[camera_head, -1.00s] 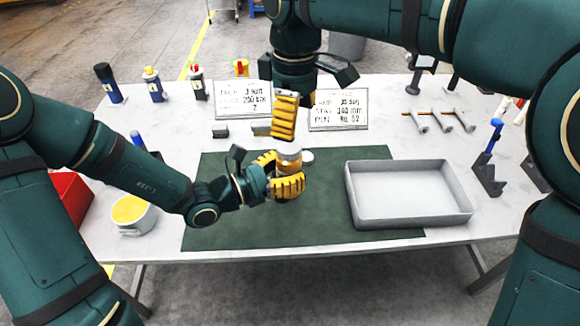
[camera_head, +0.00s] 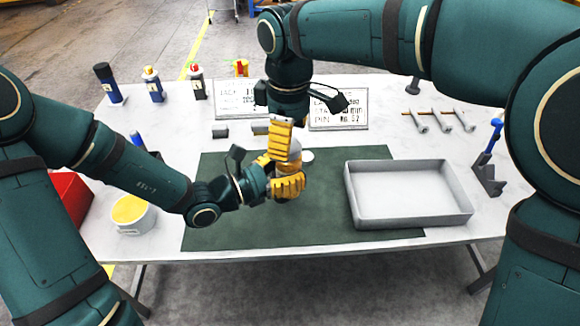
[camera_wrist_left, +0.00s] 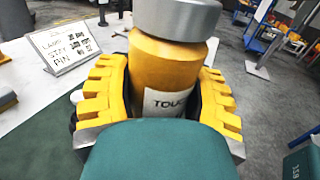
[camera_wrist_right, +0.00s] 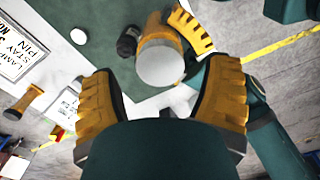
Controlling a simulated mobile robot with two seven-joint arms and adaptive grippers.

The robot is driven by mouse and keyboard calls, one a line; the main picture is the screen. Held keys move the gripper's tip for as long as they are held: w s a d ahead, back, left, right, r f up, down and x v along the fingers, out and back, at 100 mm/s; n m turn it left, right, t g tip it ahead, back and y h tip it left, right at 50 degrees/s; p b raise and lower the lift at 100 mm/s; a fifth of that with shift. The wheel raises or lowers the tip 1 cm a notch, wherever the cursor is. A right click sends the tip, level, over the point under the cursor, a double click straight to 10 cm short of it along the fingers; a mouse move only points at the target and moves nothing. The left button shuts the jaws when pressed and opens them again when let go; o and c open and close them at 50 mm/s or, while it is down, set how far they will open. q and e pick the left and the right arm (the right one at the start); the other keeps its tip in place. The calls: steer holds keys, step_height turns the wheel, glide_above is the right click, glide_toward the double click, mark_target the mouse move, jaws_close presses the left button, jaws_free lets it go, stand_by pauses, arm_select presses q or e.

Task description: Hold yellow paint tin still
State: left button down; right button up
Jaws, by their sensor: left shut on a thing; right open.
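The yellow paint tin (camera_wrist_left: 168,65) is upright in the left wrist view, with a grey lid (camera_wrist_left: 176,14) and a partly hidden white label. My left gripper (camera_head: 286,172) is shut around its sides, over the green mat (camera_head: 225,225). My right gripper (camera_head: 281,138) is directly above the tin, pointing down. In the head view the fingers hide most of the tin.
A grey tray (camera_head: 408,220) stands on the mat's right side. A white pot with yellow contents (camera_head: 140,224) and a red bin (camera_head: 70,196) are at the left. Two sign boards (camera_head: 338,110), bottles (camera_head: 153,88) and hammer-like tools (camera_head: 440,120) line the back. The mat's front is clear.

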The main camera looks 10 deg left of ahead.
steer(key=shift+f, duration=1.1)
steer(key=c, duration=1.3)
steer(key=m, duration=0.4)
steer(key=shift+m, duration=0.3)
steer(key=o, duration=1.4)
steer(key=shift+c, duration=0.2)
steer(key=shift+r, duration=0.1)
step_height(320, 180, up, 12)
